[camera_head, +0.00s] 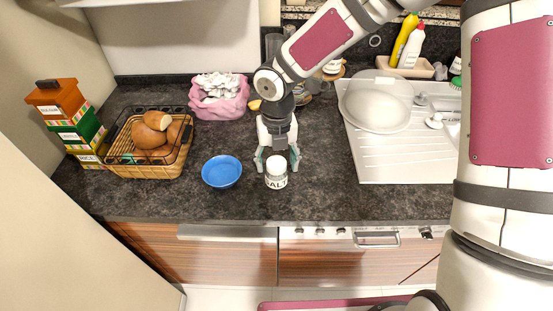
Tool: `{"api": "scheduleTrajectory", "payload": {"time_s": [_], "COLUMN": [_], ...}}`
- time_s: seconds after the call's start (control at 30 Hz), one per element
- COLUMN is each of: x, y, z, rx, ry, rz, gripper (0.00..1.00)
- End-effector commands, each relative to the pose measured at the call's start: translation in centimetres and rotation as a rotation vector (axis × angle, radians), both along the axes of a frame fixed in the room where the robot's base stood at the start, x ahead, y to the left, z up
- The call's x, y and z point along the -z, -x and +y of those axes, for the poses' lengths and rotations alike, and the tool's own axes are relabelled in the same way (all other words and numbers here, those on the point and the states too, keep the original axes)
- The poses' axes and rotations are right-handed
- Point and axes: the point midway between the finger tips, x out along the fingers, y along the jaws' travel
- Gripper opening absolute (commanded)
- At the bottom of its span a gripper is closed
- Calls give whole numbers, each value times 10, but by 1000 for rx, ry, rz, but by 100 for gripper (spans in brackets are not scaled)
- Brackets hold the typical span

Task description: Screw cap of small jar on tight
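A small white jar labelled "SALT" (276,180) stands upright on the dark countertop, near its front edge. Its top is white; I cannot tell whether the cap is seated or loose. My gripper (277,165) points down just behind and above the jar. Its two fingers are spread apart, one to the left and one to the right of the jar's top. No contact with the jar is visible, and the fingers appear to hold nothing.
A blue bowl (222,171) stands left of the jar. Farther left are a bread basket (130,170) and stacked boxes (75,136). A pink bag (221,108) lies at the back. A white drainer (390,163) with a large lid (376,105) is at right.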

Motion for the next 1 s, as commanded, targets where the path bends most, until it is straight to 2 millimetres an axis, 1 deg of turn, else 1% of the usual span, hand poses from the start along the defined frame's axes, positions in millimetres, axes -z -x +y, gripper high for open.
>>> {"api": "scheduleTrajectory", "payload": {"time_s": [0.27, 0.37, 0.47, 0.8, 0.9, 1.0], "x": [-3, -9, -22, -89, -104, -114], "y": [-2, -2, -3, -3, -3, -2], "z": [1, 1, 0, 0, 0, 0], "rx": [2, 2, 5, 4, 3, 3], "ry": [-2, -3, -2, -1, -1, -2], "rz": [-6, -8, -10, -9, -8, -6], "gripper": [64, 64, 64, 64, 64, 64]}}
